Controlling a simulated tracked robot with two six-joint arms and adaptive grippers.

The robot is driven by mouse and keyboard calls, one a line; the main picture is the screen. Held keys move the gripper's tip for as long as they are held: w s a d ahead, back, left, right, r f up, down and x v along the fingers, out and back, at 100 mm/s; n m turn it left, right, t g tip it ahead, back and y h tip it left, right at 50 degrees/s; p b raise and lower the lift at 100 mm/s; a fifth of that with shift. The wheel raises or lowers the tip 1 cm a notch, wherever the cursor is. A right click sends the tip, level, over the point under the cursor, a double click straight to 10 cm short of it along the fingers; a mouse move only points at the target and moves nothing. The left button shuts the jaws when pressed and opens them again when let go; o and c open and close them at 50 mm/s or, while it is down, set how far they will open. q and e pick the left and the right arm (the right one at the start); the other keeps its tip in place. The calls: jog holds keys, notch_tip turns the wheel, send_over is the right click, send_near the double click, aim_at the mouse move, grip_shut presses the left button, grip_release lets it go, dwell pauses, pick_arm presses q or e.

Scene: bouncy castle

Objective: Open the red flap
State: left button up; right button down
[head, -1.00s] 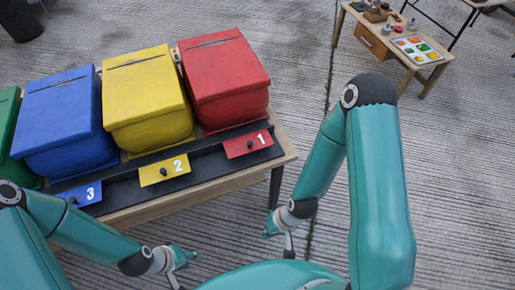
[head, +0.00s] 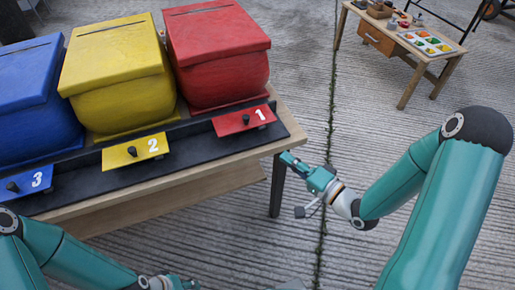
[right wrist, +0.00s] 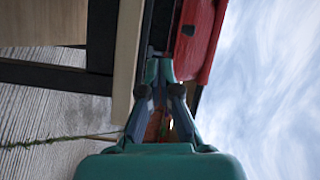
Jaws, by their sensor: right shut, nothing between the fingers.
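The red flap (head: 232,122), marked 1 and with a black knob, sits on the black front strip below the red box (head: 222,60). It lies flat against the sloped strip, at its right end. My right gripper (head: 287,157) is shut and empty, just right of the table's front corner and apart from the flap. In the right wrist view, its fingertips (right wrist: 159,68) point along the wooden table edge toward a red surface with a dark spot; which red part that is, I cannot tell. My left gripper (head: 178,284) is cut by the bottom edge, its fingers unclear.
The yellow flap (head: 120,155) and blue flap (head: 22,184) lie left on the same strip, below the yellow box (head: 115,75) and blue box (head: 35,100). The wooden table edge (head: 215,170) runs in front. A second table (head: 400,40) stands far right. Concrete floor lies between.

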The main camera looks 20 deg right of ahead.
jog(key=s+d+t+y+b, duration=0.1)
jog(key=s+y+b, duration=0.1)
jog(key=b, duration=0.1)
send_near(249, 120)
jog(key=shift+m+t, duration=0.4)
jog(key=x, duration=0.7)
jog(key=shift+w+f, duration=0.1)
jog(key=shift+f, duration=0.2)
pick_arm(q)
notch_tip(249, 120, down, 5)
jog(key=shift+r, duration=0.1)
pick_arm(e)
jog(key=shift+a, duration=0.1)
